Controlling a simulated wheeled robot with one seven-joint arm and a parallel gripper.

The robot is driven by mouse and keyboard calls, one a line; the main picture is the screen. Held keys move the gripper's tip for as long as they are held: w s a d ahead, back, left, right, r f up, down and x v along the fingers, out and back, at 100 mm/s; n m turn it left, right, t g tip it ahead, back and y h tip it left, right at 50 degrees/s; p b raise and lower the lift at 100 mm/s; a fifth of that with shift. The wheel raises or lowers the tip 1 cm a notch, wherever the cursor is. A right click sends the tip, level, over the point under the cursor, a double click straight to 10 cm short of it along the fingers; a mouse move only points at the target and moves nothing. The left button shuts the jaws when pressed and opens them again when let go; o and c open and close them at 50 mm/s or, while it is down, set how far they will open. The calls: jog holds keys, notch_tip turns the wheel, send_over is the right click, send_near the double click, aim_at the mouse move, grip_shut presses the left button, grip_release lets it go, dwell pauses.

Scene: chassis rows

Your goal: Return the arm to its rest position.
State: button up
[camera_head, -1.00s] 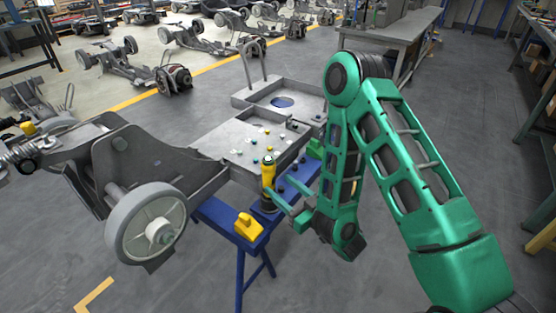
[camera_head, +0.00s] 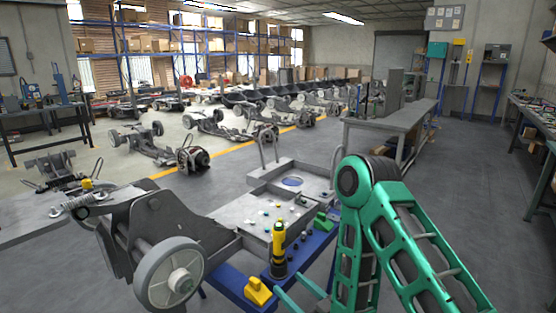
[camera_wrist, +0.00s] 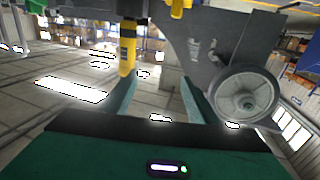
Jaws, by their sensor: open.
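My green arm (camera_head: 395,235) is folded at the right of the head view, with its elbow high and its forearm hanging down. My gripper (camera_head: 289,282) is at the bottom of that view, just in front of the blue stand and partly cut off by the picture edge. In the wrist view my gripper (camera_wrist: 160,90) shows two fingers spread apart with nothing held between them. A yellow and black tool (camera_head: 279,248) stands upright on the blue stand, beyond my fingertips. It also shows in the wrist view (camera_wrist: 127,50), above the left finger.
A grey chassis with a wheel (camera_head: 169,275) stands at left. A metal tray (camera_head: 255,226) with small parts lies beyond the tool. A yellow block (camera_head: 257,291) sits on the blue stand (camera_head: 228,281). A grey workbench (camera_head: 395,128) stands behind. Open floor (camera_head: 480,200) lies to the right.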

jog(key=w+d+r+m+h, duration=0.2)
jog(key=w+d+h, duration=0.25)
jog(key=d, duration=0.55)
jog(key=w+d+r+m+h, duration=0.2)
jog(key=w+d+m+h, duration=0.15)
jog(key=d+h, duration=0.45)
jog(key=s+d+r+m+g+h, duration=0.1)
jog(key=s+d+r+m+g, duration=0.15)
jog(key=d, duration=0.65)
jog(key=s+d+r+m+g+h, duration=0.1)
jog(key=s+d+r+g+h, duration=0.15)
jog(key=d, duration=0.65)
jog(key=s+d+r+m+g, duration=0.2)
jog(key=s+d+g, duration=0.1)
jog(key=s, duration=0.4)
jog(key=s+d+r+m+g, duration=0.1)
jog(key=s+d+r+g, duration=0.15)
jog(key=s, duration=0.55)
jog(key=s+a+r+m+g+y, duration=0.1)
jog(key=s+a+r+g+y, duration=0.1)
jog(key=s, duration=0.7)
jog(key=s+a+r+m+g+y, duration=0.1)
jog(key=s+a+r+g+y, duration=0.1)
jog(key=s, duration=0.8)
jog(key=shift+a+r+y, duration=0.3)
jog(key=shift+a+y, duration=0.3)
jog(key=shift+a, duration=0.05)
